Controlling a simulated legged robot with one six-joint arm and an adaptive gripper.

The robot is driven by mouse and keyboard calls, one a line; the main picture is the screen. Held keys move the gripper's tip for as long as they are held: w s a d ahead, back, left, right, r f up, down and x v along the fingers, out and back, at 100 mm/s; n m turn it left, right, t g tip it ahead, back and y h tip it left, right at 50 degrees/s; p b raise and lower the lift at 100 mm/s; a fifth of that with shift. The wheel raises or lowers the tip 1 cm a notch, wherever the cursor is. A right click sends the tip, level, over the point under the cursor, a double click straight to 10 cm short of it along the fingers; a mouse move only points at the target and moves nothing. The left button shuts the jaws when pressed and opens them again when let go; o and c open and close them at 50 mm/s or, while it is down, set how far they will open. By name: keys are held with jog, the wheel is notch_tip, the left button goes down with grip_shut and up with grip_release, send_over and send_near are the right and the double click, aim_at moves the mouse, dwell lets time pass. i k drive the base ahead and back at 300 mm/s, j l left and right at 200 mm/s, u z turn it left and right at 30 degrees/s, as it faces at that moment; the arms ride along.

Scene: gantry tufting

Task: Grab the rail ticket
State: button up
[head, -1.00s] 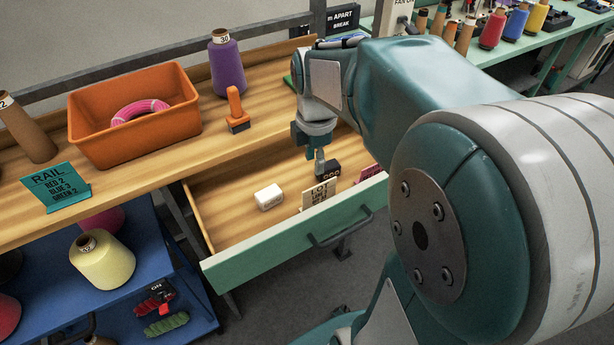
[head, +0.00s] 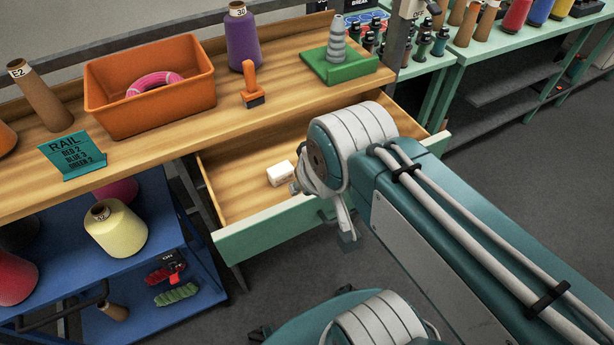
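My gripper (head: 346,240) is far to the right of the ticket, by the front of the open drawer. Only a small part of it shows below my arm's wrist, so its fingers cannot be made out.
The orange bin (head: 190,104) holds a pink ring. An orange-handled tool (head: 251,84), a purple cone (head: 241,43) and a brown tube (head: 42,96) stand on the bench. The open drawer (head: 238,190) holds a white block (head: 281,174). A blue cart (head: 150,262) sits below the ticket.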

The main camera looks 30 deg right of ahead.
aim_at(75, 155)
jog(key=i+j, duration=0.1)
jog(key=j, duration=0.25)
jog(key=i+j, duration=0.1)
jog(key=j, duration=0.25)
jog(key=i+j, duration=0.1)
jog(key=j, duration=0.25)
jog(key=i+j, duration=0.1)
jog(key=j, duration=0.25)
jog(key=i+j, duration=0.1)
jog(key=j, duration=0.25)
jog(key=u, duration=0.05)
